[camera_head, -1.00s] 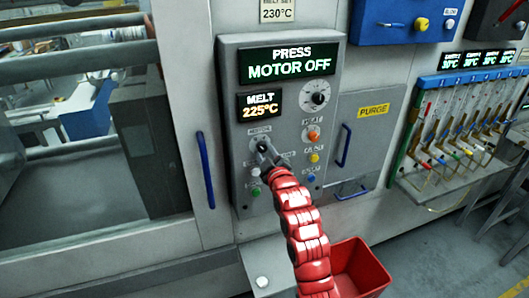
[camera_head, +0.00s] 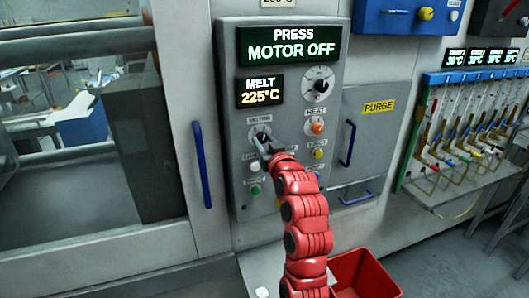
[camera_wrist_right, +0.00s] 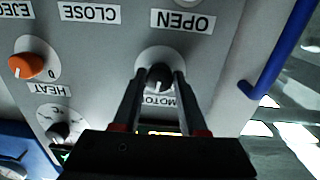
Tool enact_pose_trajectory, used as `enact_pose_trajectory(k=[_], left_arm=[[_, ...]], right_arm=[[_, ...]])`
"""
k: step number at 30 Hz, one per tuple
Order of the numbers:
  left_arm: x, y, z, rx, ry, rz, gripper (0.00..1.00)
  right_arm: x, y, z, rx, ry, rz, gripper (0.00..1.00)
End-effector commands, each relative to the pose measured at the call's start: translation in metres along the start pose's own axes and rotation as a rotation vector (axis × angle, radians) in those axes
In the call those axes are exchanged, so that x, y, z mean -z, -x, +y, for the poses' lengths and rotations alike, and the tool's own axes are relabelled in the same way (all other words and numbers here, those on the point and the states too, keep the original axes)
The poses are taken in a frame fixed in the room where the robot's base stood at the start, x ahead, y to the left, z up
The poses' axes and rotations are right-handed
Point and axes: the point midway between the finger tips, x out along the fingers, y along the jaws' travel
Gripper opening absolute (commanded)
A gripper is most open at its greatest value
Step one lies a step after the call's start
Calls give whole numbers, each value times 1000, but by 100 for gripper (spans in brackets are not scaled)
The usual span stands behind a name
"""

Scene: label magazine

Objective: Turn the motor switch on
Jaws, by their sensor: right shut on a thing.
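The motor switch is a small black knob (camera_wrist_right: 159,78) with a white mark, on a pale round plate on the grey control panel (camera_head: 290,85). The display (camera_head: 289,50) above reads "PRESS MOTOR OFF". My right gripper (camera_head: 264,138) is at the motor knob, and its two dark fingers (camera_wrist_right: 158,82) are closed on both sides of the knob in the wrist view. The gripper partly covers the knob and nearby buttons in the head view. My left gripper is not in view.
An orange heat knob (camera_head: 317,127) and a yellow knob (camera_head: 318,154) sit right of the motor switch. A green button (camera_head: 255,189) is below it. Blue handles (camera_head: 202,165) flank the panel. A red bin (camera_head: 366,277) stands below.

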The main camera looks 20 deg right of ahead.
Motion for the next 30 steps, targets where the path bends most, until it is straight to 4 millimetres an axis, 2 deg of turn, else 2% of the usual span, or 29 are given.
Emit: enact_pose_trajectory(k=[1,3,15,30], left_arm=[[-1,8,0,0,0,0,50],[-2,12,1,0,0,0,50],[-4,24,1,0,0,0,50],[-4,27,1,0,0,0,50]], right_arm=[[-4,0,0,2,-43,-1,0],[-3,0,0,3,-105,-2,0],[-2,0,-1,10,-373,-14,0],[-1,0,0,12,-461,-17,0]])
